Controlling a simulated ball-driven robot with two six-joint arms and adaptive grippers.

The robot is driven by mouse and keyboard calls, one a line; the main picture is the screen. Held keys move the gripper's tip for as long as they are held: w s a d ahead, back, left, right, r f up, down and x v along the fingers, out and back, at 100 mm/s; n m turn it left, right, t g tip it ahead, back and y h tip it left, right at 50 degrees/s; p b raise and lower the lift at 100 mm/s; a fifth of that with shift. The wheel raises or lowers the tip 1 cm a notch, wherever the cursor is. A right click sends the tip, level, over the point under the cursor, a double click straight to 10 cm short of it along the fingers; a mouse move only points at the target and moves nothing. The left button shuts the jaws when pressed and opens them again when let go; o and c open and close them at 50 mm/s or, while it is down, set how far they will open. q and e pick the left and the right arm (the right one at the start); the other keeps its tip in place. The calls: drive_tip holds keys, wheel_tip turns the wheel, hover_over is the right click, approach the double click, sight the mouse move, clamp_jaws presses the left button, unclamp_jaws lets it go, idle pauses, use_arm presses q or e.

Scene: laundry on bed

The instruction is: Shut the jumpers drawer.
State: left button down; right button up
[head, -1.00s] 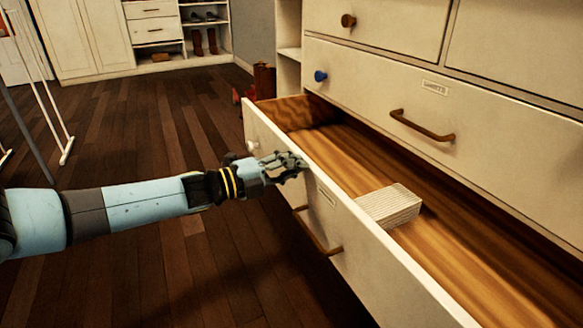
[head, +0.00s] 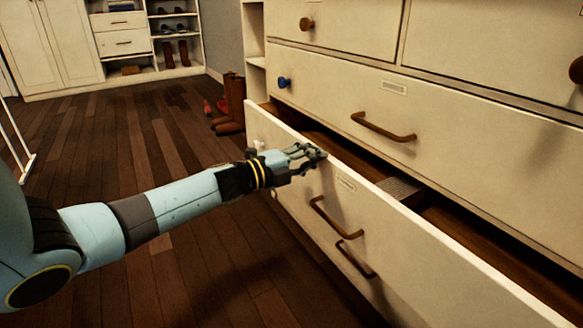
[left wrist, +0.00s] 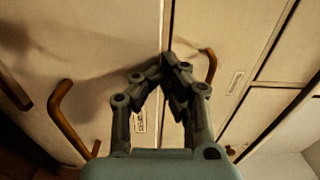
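A wide cream drawer (head: 400,235) is partly pulled out of the dresser in the head view, with a brown bar handle (head: 335,218) and a small label (head: 346,184) too small to read. A folded grey knit item (head: 401,190) lies inside, partly hidden by the drawer front. My left gripper (head: 318,154) is at the top edge of the drawer front, apparently touching it. In the left wrist view the fingers (left wrist: 167,78) come together at the tips, with nothing seen between them. The drawer front also shows there (left wrist: 100,60). My right gripper is out of view.
Another bar handle (head: 355,260) shows lower down. Brown boots (head: 231,105) stand on the floor beside the dresser. The wooden floor (head: 130,130) to the left is open.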

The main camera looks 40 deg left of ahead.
use_arm(q)
drive_tip(key=x, duration=0.6)
drive_tip(key=shift+r+b, duration=0.15)
drive_tip(key=shift+b, duration=0.15)
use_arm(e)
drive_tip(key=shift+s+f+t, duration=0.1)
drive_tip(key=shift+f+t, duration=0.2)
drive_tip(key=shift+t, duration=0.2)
use_arm(q)
drive_tip(key=shift+s, duration=0.1)
